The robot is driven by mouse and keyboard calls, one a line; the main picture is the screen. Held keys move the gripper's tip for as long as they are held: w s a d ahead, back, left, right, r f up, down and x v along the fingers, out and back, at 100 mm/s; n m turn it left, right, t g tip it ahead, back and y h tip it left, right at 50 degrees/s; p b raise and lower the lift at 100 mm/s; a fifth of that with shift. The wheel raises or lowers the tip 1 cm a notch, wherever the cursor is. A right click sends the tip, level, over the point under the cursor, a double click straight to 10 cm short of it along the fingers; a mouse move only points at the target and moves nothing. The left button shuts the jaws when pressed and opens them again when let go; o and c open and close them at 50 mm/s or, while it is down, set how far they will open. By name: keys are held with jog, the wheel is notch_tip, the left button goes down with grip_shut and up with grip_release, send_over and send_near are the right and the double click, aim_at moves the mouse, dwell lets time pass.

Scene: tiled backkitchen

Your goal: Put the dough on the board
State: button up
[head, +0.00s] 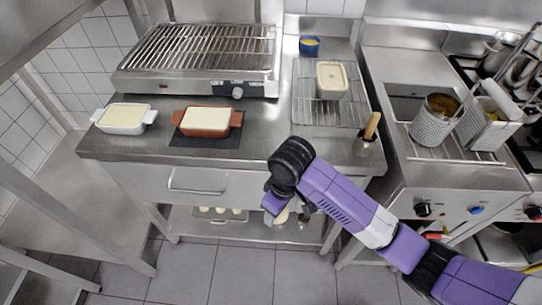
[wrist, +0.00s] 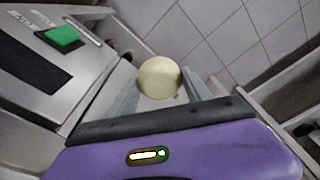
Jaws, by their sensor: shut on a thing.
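The dough is a smooth, pale round ball (wrist: 159,78) in the wrist view. My gripper (wrist: 160,84) is shut on it, with a grey finger at each side. In the head view my gripper (head: 279,211) is low, in front of the counter's front edge, and a pale sliver of the dough (head: 283,216) shows beside it. A flat dark board (head: 205,140) lies on the counter under a brown dish (head: 207,120); I cannot tell whether it is the task's board.
On the steel counter (head: 265,145) stand a white dish (head: 124,117), a grill (head: 200,50) and a wire rack (head: 310,100) with a tub (head: 331,80). A tray with pale pieces (head: 220,213) is on the lower shelf. A wooden-handled tool (head: 371,126) stands at right.

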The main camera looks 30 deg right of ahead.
notch_tip(320, 180, down, 15)
jog(key=s+a+m, duration=0.1)
jog(key=a+m, duration=0.1)
jog(key=m, duration=0.2)
jog(key=shift+s+f+h, duration=0.15)
jog(key=shift+s+h, duration=0.15)
